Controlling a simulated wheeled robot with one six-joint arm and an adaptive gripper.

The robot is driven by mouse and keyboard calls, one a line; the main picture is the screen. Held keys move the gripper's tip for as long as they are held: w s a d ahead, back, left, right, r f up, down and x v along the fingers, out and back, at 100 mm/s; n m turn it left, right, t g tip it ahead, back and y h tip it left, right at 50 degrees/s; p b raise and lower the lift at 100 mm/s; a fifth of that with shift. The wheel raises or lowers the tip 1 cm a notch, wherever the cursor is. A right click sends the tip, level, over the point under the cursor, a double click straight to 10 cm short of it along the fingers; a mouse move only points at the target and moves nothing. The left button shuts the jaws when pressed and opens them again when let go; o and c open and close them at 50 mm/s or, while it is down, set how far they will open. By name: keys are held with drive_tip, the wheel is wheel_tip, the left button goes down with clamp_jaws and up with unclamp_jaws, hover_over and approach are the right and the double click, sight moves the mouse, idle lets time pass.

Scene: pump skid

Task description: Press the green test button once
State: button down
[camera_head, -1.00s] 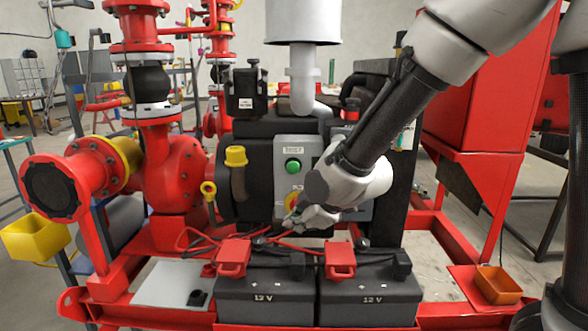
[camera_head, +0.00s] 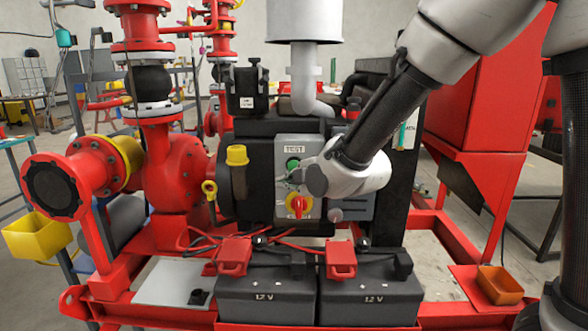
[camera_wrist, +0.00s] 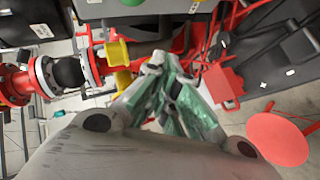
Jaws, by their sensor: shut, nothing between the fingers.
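The green test button (camera_head: 293,164) sits on the upper part of a grey control box, under a label reading TEST (camera_head: 294,149). My gripper (camera_head: 289,181) is shut and empty, just below the green button and above the red-and-yellow rotary switch. I cannot tell whether its tips touch the box.
A red rotary switch (camera_head: 299,204) on a yellow plate lies just below the gripper. Two 12 V batteries (camera_head: 266,300) with red terminal covers stand in front. A yellow cap (camera_head: 236,155) is left of the box. A red cabinet (camera_head: 490,90) stands at right.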

sight(292, 168)
drive_tip(key=w, duration=0.7)
drive_tip(key=shift+d, duration=0.15)
drive_tip(key=shift+w, duration=0.25)
idle(1.1)
drive_tip(key=shift+w, duration=0.3)
drive_tip(key=shift+w, duration=0.55)
idle(0.7)
drive_tip(key=shift+s, duration=1)
drive_tip(key=shift+s, duration=0.1)
drive_tip(key=s, duration=0.4)
drive_tip(key=shift+s, duration=0.4)
